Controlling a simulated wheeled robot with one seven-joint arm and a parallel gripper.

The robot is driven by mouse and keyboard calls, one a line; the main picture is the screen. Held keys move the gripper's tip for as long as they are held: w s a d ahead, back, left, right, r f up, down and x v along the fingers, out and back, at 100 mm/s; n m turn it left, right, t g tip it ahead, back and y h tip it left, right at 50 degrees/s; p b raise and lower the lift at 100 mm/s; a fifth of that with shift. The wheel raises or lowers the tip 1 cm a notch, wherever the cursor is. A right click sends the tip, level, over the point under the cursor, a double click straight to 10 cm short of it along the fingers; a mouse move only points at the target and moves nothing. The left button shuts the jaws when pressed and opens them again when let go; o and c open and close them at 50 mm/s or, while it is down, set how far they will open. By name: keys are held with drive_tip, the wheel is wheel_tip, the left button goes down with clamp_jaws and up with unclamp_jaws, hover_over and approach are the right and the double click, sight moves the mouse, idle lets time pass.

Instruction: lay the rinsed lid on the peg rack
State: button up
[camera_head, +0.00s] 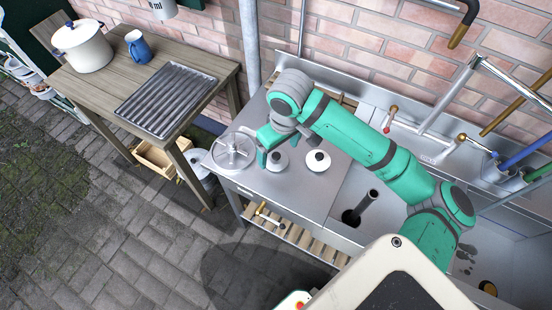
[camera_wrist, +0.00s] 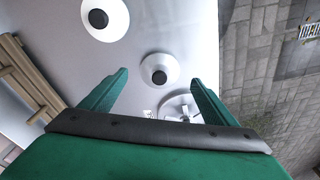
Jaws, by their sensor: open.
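Two pale round lids with black knobs lie on the steel counter (camera_head: 287,190). The nearer-to-gripper lid (camera_head: 277,163) sits just below my gripper (camera_head: 268,150), partly hidden by it. In the wrist view this lid (camera_wrist: 160,61) shows between and beyond my open, empty fingers (camera_wrist: 159,78). The other, white lid (camera_head: 318,166) lies to its right; it also shows in the wrist view (camera_wrist: 107,33). A slatted wooden rack (camera_wrist: 28,78) shows at the left of the wrist view; I cannot tell for sure that it is the peg rack. My arm hides most of it in the head view.
A round spoked metal disc (camera_head: 232,152) is at the counter's left end. A wooden table (camera_head: 105,92) at left bears a ribbed grey tray (camera_head: 166,98), a white pot (camera_head: 84,50) and a blue mug (camera_head: 138,50).

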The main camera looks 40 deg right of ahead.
sight(276, 156)
drive_tip(key=shift+w+f, duration=0.25)
drive_tip(key=shift+f, duration=0.75)
drive_tip(key=shift+w+f, duration=0.2)
drive_tip(key=shift+f, duration=0.75)
drive_tip(key=shift+c, duration=0.5)
drive_tip(key=c, duration=1.1)
drive_tip(key=shift+r, duration=0.1)
drive_tip(key=shift+c, duration=0.2)
